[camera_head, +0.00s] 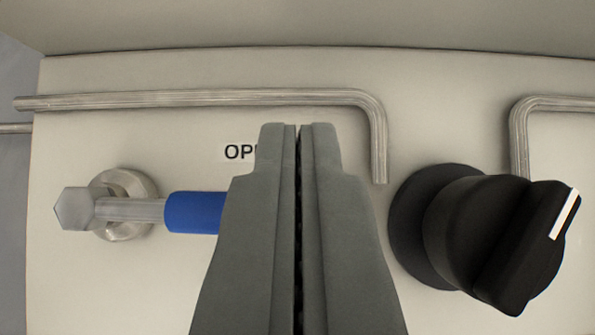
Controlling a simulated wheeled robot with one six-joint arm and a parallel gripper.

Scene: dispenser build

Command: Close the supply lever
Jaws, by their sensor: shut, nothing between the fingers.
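The supply lever, with a blue sleeve (195,212) on a metal stem and a hex head, is at the left in the head camera view. It lies level and points right from a round metal pivot. Its right end is hidden behind my gripper (297,128). My gripper is shut and empty, pointing up the picture in front of the panel. I cannot tell whether the gripper touches the lever.
A black knob (480,235) with a white mark sticks out right of my gripper. A bent metal pipe (200,99) runs above the lever and turns down between gripper and knob. Another pipe (519,135) is at the right. The pale panel (100,280) is bare at lower left.

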